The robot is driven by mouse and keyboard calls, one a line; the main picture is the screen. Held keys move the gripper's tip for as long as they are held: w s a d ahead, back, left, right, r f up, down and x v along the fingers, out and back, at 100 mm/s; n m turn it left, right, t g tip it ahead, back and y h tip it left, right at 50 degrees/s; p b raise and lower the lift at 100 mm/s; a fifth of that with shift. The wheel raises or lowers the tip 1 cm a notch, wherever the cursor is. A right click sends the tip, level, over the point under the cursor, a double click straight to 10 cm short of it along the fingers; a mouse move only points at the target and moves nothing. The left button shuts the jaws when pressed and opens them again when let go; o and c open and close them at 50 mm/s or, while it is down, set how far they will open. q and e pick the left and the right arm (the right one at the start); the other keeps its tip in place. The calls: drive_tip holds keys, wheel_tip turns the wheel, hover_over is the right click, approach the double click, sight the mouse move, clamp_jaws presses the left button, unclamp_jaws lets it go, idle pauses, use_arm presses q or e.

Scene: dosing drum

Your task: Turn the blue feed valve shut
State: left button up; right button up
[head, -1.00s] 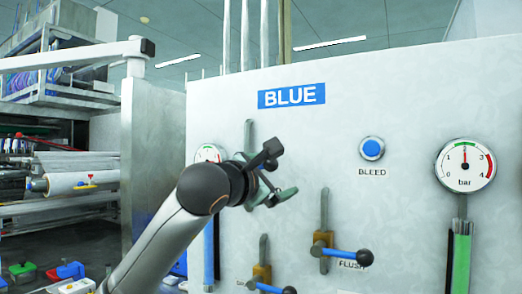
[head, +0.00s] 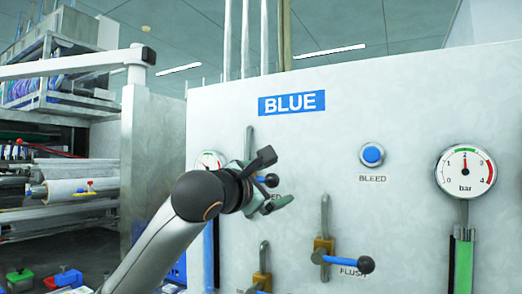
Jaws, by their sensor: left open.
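The blue sign reading BLUE (head: 291,103) is on the pale panel. Below it, a valve with a blue lever and dark ball knob (head: 271,181) sits partly behind my left gripper (head: 276,177). The lever looks roughly horizontal, knob to the right. Its label is mostly hidden, so I cannot read it fully. My left gripper is open, one finger above the knob and one below it in the picture. I cannot tell whether they touch the lever. My right gripper is not in view.
The FLUSH valve (head: 345,260), its blue lever pointing right, is lower right. Another valve (head: 262,280) is cut off at the bottom. The BLEED button (head: 372,154) and a bar gauge (head: 466,171) are to the right. A second gauge (head: 209,160) is partly hidden by my arm.

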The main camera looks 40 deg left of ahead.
use_arm(q)
drive_tip(key=shift+s, duration=0.15)
drive_tip(key=shift+s+b, duration=0.3)
drive_tip(key=shift+s, duration=0.1)
drive_tip(key=s+d+b, duration=0.1)
drive_tip(key=s, duration=0.7)
drive_tip(key=shift+b, duration=0.4)
